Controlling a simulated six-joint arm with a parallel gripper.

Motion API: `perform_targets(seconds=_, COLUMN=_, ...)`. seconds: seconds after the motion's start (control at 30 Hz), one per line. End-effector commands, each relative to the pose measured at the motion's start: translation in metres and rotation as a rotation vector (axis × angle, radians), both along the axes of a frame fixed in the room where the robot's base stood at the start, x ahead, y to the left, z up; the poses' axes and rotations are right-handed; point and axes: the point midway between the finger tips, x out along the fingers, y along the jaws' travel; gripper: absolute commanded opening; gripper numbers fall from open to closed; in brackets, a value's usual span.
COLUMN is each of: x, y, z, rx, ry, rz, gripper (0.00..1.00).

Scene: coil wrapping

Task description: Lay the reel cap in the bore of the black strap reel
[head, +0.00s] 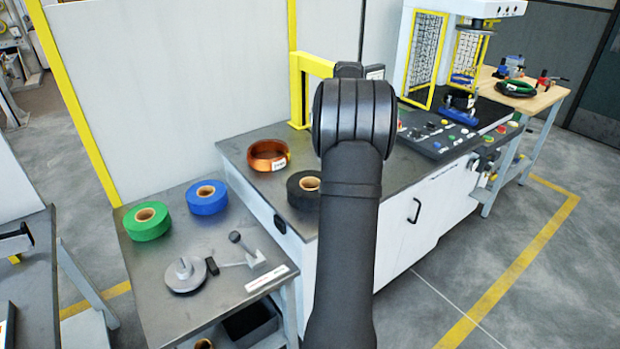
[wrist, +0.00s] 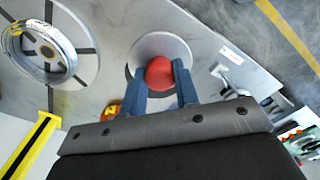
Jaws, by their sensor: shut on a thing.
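The black strap reel (head: 301,190) lies flat on the grey bench in the head view, its right part hidden behind my arm. Its pale bore ring shows on top, partly covered. In the wrist view my gripper (wrist: 160,82) has its two blue-grey fingers closed on a round red knob. A pale grey disc around the knob looks like the rest of the reel cap (wrist: 150,47). How far the disc stands above the surface below is hard to tell. I cannot make out the gripper or the cap in the head view.
A copper coil (head: 268,155) lies behind the black reel. Green (head: 147,221) and blue (head: 207,197) reels lie on the lower left bench, with a metal fixture (head: 186,274) in front. In the wrist view, a shiny ring (wrist: 45,52) sits on a round plate at left.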

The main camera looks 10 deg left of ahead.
Motion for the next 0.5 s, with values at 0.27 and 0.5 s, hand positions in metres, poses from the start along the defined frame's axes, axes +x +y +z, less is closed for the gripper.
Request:
perform_targets(seconds=0.27, x=0.021, y=0.061, z=-0.039, rx=0.000, ry=0.003, rz=0.005, gripper=0.01)
perform_targets(seconds=0.5, x=0.034, y=0.096, z=-0.061, rx=0.000, ry=0.000, rz=0.001, gripper=0.01)
